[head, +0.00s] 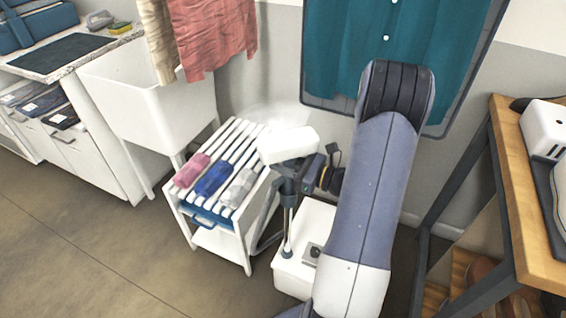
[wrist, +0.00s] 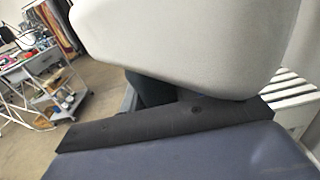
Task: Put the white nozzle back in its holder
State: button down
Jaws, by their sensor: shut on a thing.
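The white nozzle (head: 287,144) is at the top of the steamer's grey pole (head: 288,222), with its broad head lying roughly level. My gripper (head: 318,174) reaches in from the right and is shut on the nozzle just below its head; its fingertips are largely hidden. The dark holder (head: 289,171) is at the pole's top, directly under the nozzle in the picture. I cannot tell whether the nozzle touches it or hangs apart. In the wrist view the pale nozzle (wrist: 190,45) fills the upper part and hides the holder.
The white steamer base (head: 294,280) stands on the floor below, with a grey hose (head: 266,222) beside it. A slatted white cart (head: 182,203) with rolled cloths is close on the left. A teal garment (head: 335,50) hangs behind. A wooden-topped table (head: 512,200) stands right.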

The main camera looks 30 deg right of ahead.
jog(key=shift+f+b, duration=0.5)
jog(key=shift+f, duration=0.15)
jog(key=c, duration=1.4)
grip_release()
jog(key=shift+o, duration=0.2)
jog(key=shift+s+d, duration=0.1)
jog(key=v, duration=1)
jog(key=shift+s+d, duration=0.2)
jog(key=shift+s, duration=0.1)
jog(key=shift+x, duration=4.45)
